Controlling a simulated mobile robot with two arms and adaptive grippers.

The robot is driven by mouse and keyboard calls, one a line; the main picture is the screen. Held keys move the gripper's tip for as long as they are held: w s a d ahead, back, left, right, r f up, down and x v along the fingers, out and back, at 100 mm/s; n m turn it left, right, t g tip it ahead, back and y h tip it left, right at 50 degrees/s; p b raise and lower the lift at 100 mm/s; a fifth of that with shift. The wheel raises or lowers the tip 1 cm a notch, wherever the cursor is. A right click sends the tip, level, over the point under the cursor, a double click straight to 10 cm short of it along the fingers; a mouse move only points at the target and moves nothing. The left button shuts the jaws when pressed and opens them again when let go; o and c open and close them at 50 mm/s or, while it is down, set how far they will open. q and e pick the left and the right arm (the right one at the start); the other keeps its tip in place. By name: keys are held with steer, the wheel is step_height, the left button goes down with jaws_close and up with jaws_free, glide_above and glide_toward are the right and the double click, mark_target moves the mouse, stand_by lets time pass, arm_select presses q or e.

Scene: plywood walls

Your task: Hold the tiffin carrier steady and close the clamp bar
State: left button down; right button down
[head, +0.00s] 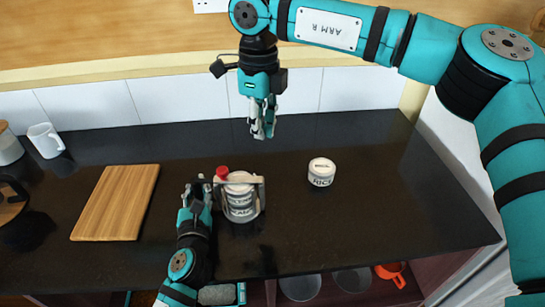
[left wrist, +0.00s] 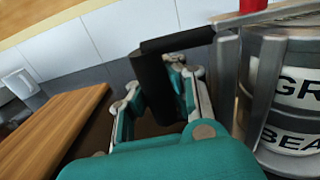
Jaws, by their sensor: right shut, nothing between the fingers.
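The tiffin carrier (head: 241,204) stands upright on the dark counter, a stack of metal tiers in a frame. A red knob (head: 222,172) shows at its upper left, and a grey bar (left wrist: 275,14) runs along its top in the left wrist view. I cannot tell how the clamp bar is seated. My left gripper (head: 198,191) is at the carrier's left side. In the left wrist view its fingers (left wrist: 160,95) close around the black side handle (left wrist: 152,80). My right gripper (head: 263,132) is shut and empty, pointing down above and behind the carrier.
A white jar labelled RICE (head: 321,173) stands right of the carrier. A wooden cutting board (head: 116,203) lies to the left, with a white mug (head: 46,140) behind it. Counter right of the jar is clear. An open shelf below holds an orange item (head: 391,273).

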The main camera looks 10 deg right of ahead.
arm_select(q)
steer(key=shift+r, duration=0.1)
arm_select(e)
steer(key=shift+r, duration=0.4)
arm_select(q)
steer(key=c, duration=1.4)
jaws_free()
steer(key=shift+s, duration=0.15)
steer(key=shift+s, duration=0.4)
steer(key=s, duration=1.1)
